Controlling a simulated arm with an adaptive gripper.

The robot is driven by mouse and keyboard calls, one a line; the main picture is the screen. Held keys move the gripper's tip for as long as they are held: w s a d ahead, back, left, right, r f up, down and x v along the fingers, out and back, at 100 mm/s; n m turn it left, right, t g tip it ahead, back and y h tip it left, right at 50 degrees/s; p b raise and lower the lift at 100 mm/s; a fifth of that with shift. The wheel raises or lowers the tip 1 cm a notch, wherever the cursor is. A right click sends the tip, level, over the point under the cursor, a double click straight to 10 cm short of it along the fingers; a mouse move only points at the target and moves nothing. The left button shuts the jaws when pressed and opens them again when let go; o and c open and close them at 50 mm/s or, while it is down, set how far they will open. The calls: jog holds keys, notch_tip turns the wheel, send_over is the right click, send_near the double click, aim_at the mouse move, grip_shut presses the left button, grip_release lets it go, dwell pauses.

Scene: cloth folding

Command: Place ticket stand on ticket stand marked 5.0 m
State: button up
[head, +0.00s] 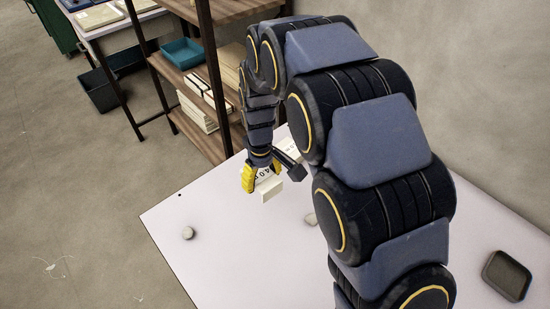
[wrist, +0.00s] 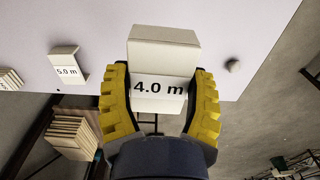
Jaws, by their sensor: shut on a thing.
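A cream ticket stand marked 4.0 m (wrist: 160,62) is between the yellow fingers of my gripper (wrist: 160,92) in the wrist view. The gripper is shut on its sides. In the head view my gripper (head: 262,180) holds this stand (head: 271,191) over the white table; its exact height is unclear. The ticket stand marked 5.0 m (wrist: 67,66) is on the table, to the left of the held one and apart from it in the wrist view. In the head view a pale stand (head: 291,147) shows behind my gripper, partly hidden by my arm.
The white table (head: 215,265) has a small grey round object (head: 188,233) at left and a dark square tray (head: 507,276) at right. A pale lump (head: 310,219) is partly hidden by my arm. A wooden shelf (head: 183,82) with stacked items stands behind the table.

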jog(key=w+d+r, duration=0.3)
jog(key=w+d, duration=0.5)
jog(key=d, duration=0.1)
send_near(292, 148)
jog(key=shift+s+d+f, duration=0.1)
jog(key=shift+s+f, duration=0.6)
jog(key=shift+s, duration=0.2)
jog(key=shift+w+f, duration=0.55)
jog(key=shift+w, duration=0.05)
jog(key=shift+w+f, duration=0.2)
jog(key=shift+f, duration=1.65)
jog(key=shift+f, duration=0.1)
jog(key=o, duration=1)
